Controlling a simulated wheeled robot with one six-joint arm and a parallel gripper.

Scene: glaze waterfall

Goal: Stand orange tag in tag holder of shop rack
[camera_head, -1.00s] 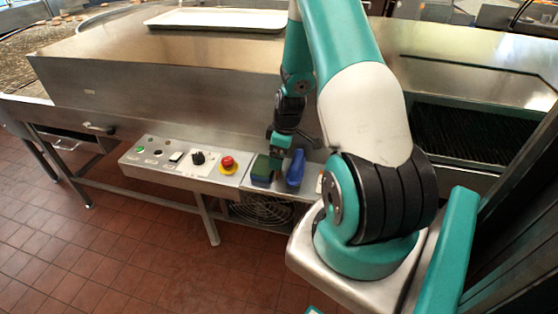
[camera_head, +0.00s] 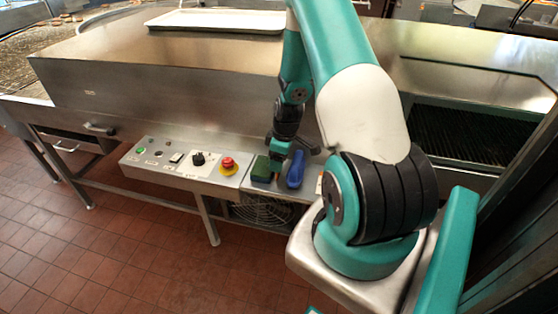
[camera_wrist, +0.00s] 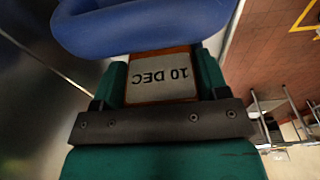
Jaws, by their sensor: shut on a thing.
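The orange tag (camera_wrist: 162,80) shows in the wrist view, with a pale face printed "10 DEC" that reads upside down. My gripper (camera_wrist: 162,78) is shut on it, one teal finger at each side. A blue object fills the top of the wrist view and hides the tag's far end; I cannot tell whether they touch. In the head view my gripper (camera_head: 278,158) is low over the metal ledge, by a green block and a blue object. I cannot make out the tag holder or shop rack.
The green block (camera_head: 261,169) and the blue object (camera_head: 295,170) stand on the ledge. To their left is a control panel (camera_head: 150,167) with a red stop button (camera_head: 228,163). A large steel machine (camera_head: 170,75) stands behind, bearing a white tray (camera_head: 215,21). Tiled floor lies in front.

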